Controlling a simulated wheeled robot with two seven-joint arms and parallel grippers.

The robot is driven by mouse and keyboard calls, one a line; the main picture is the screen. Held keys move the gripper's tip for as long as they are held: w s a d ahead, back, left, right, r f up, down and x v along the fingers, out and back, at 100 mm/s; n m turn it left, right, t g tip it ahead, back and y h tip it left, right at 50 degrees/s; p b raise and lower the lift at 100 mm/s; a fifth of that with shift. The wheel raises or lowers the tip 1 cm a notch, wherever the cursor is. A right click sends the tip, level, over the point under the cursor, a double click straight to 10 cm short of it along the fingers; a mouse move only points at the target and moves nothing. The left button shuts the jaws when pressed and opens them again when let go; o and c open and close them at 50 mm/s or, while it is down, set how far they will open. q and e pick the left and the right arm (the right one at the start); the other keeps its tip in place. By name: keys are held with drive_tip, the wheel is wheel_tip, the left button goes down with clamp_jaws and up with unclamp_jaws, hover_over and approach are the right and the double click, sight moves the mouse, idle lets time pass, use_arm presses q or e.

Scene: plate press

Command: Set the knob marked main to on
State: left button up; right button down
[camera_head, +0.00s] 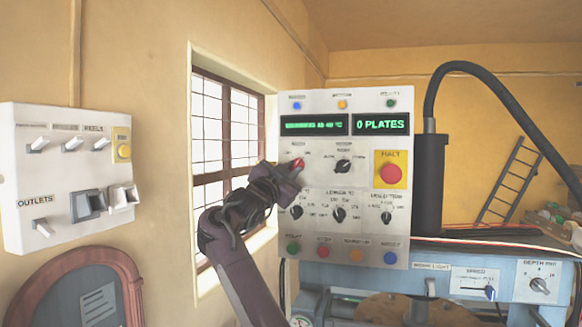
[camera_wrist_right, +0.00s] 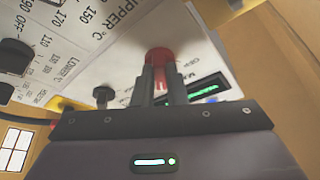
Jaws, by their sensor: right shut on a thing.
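The red knob (camera_head: 299,163) sits at the upper left of the white control panel (camera_head: 318,226), under the green displays. Its label is too small to read in the head view; in the wrist view, part of a label starting with "MA" shows beside the red knob (camera_wrist_right: 158,55). My right gripper (camera_head: 289,172) reaches it from the lower left. In the wrist view the fingers of my right gripper (camera_wrist_right: 161,80) are shut on the red knob, one on each side. The knob's pointer direction is hard to tell. My left gripper is not in view.
A black selector knob (camera_head: 343,166) is just right of the red one, and a row of black dials is below. A red halt button (camera_head: 390,173) is farther right. A switch box (camera_head: 70,175) hangs on the left wall.

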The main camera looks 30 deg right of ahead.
idle(0.5)
drive_tip(key=c, duration=1.5)
unclamp_jaws()
drive_tip(key=shift+o, duration=0.2)
drive_tip(key=b+v, duration=0.4)
drive_tip(key=v, duration=0.3)
drive_tip(key=shift+a+b, duration=0.35)
drive_tip(key=shift+a, duration=0.05)
drive_tip(key=shift+s+d+f, duration=0.1)
drive_tip(key=shift+s+f, duration=0.05)
